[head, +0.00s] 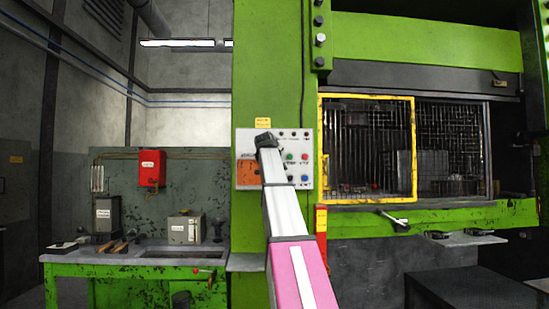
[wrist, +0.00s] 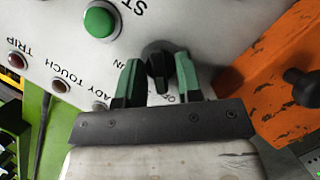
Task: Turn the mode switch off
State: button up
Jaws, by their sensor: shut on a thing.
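The mode switch is a black rotary knob (wrist: 157,57) on the pale control panel, which appears upside down in the wrist view. My gripper (wrist: 157,82) has a green finger on each side of the knob and is shut on it. Partly covered lettering shows beside the knob, including "OF" below it to the right. In the head view, the dark end of my gripper (head: 266,140) is at the upper part of the control panel (head: 244,148). The knob is hidden there behind my gripper and arm.
A green button (wrist: 99,22) is close to the knob. An orange plate (wrist: 275,75) with a dark knob (wrist: 303,86) sits at the right in the wrist view. The yellow-framed press guard (head: 416,150) is right of the panel. A green workbench (head: 130,257) stands at left.

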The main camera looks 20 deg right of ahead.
jog(key=o, duration=0.5)
jog(key=shift+o, duration=0.2)
jog(key=v, duration=1)
jog(key=shift+s+a+r, duration=0.15)
jog(key=shift+s, duration=0.2)
